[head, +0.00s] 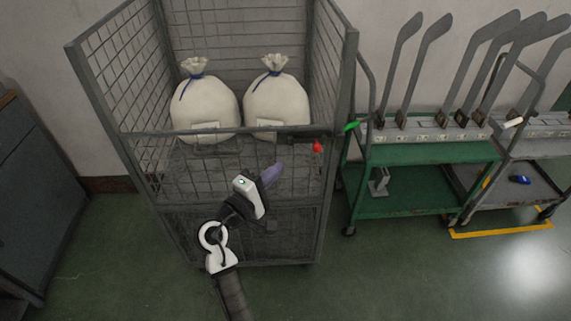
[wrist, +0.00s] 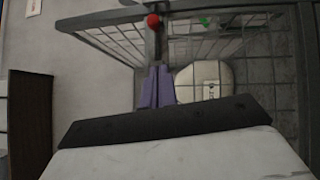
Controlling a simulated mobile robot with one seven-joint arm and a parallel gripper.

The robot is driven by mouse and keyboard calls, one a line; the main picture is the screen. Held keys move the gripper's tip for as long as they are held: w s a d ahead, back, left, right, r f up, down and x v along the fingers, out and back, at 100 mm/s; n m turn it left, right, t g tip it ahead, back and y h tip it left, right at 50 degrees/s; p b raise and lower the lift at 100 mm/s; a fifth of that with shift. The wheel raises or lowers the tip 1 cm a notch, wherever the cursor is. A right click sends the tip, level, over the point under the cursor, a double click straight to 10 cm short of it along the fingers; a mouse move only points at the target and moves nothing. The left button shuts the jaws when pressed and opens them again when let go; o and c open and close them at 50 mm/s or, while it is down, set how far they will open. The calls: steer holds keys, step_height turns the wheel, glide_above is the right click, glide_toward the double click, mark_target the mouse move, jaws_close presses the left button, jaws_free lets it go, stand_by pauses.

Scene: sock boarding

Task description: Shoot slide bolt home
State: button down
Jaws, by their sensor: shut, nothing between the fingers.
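The slide bolt shows as a dark bar (head: 300,135) with a red knob (head: 317,147) on the upper right front of the wire cage trolley (head: 184,206). The red knob also shows in the wrist view (wrist: 153,20), near the top. My gripper (head: 279,168) has its purple fingers together and empty, in front of the cage, below and left of the knob and apart from it. In the wrist view its fingers (wrist: 157,70) point up towards the knob. I cannot tell how far the bolt reaches into its keeper.
Two tied white sacks (head: 205,108) (head: 277,105) stand in the cage. A green piece (head: 350,127) shows just right of the cage post. A green cart (head: 430,154) with upright grey boards stands at the right. A dark cabinet (head: 40,190) stands at the left.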

steer(key=v, duration=0.5)
steer(key=shift+b, duration=0.4)
